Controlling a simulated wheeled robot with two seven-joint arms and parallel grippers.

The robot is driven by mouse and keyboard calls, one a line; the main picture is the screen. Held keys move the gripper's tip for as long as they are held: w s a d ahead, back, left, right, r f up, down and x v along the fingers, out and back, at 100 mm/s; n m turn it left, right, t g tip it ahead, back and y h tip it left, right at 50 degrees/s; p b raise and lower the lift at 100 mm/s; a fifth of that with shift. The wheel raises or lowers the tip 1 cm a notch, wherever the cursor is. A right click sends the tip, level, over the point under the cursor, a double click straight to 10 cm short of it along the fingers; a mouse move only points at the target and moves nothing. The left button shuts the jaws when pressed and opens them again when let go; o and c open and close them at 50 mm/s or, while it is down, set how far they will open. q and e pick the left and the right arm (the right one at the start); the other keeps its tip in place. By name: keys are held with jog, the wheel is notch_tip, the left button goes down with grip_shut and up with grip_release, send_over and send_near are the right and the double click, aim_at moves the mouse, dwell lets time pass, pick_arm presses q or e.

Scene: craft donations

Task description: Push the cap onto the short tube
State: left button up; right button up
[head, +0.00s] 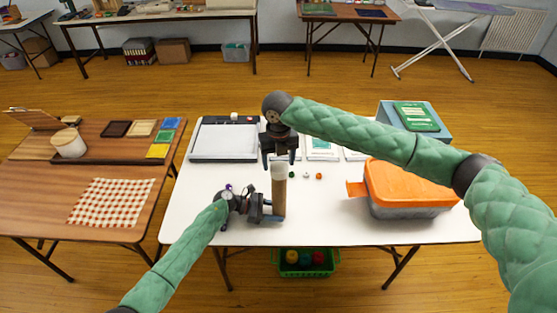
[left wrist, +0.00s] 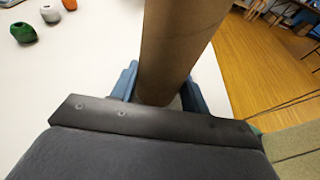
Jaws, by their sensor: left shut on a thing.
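The brown cardboard tube (head: 279,195) stands upright at the front middle of the white table. My left gripper (head: 274,207) is shut on its lower part from the left. The left wrist view shows the tube (left wrist: 178,45) between the blue fingertips (left wrist: 165,92). A pale, translucent cap (head: 279,168) shows at the tube's top; I cannot tell how far it is seated. My right gripper (head: 281,157) points down just above the cap, with its fingers apart, wider than the tube.
Small green (head: 292,174), white (head: 306,175) and orange (head: 319,176) pieces lie behind and right of the tube. An orange-lidded box (head: 405,185) stands to the right. A paper trimmer (head: 223,143) lies back left. The table's front edge is close to the tube.

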jog(key=shift+o, duration=1.1)
jog(key=shift+r, duration=3.55)
jog(key=shift+c, duration=0.5)
